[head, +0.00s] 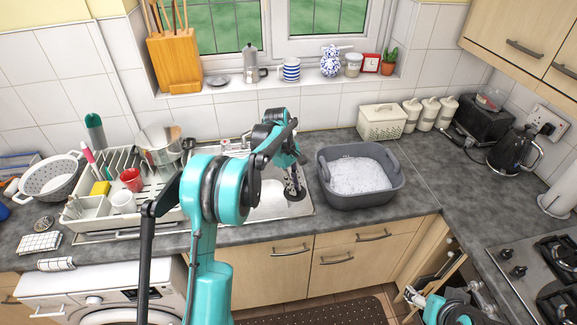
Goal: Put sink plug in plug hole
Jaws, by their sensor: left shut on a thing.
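My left gripper (294,189) points down over the right part of the metal sink (265,205), close to its basin. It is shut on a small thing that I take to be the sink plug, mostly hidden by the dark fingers. The plug hole is not clearly visible; my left arm and gripper cover much of the sink. My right gripper (411,294) is low at the bottom right, in front of the cupboards and away from the sink. It is too small to tell whether it is open.
A grey tub (359,202) of white suds stands just right of the sink. A dish rack (88,208) with a red mug (131,180) and a white mug (123,202) stands to the left. A tap behind the sink is partly hidden. The counter right of the tub is clear.

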